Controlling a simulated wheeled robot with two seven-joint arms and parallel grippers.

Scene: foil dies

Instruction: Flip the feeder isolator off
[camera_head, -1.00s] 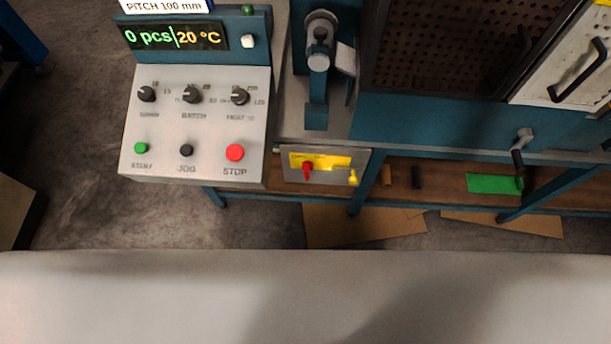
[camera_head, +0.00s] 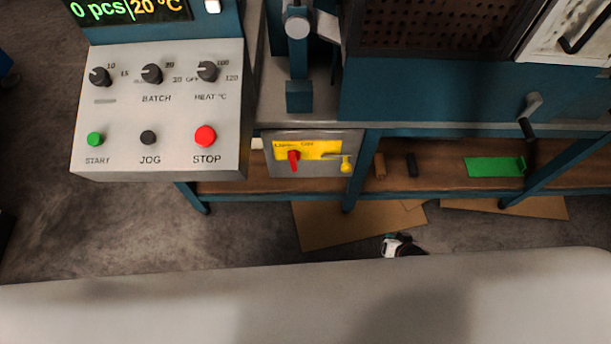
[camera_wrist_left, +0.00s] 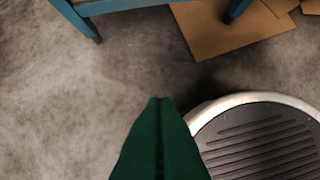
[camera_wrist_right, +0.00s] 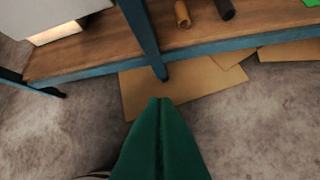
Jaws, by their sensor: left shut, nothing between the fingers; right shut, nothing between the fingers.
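The feeder isolator is a grey box (camera_head: 310,166) with a yellow plate under the machine's top. My left gripper (camera_wrist_left: 160,103) is shut and empty above the floor, outside the head view.
A control panel (camera_head: 170,110) with knobs and START, JOG and STOP buttons juts out left of the isolator. Cardboard (camera_head: 340,225) lies on the floor.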

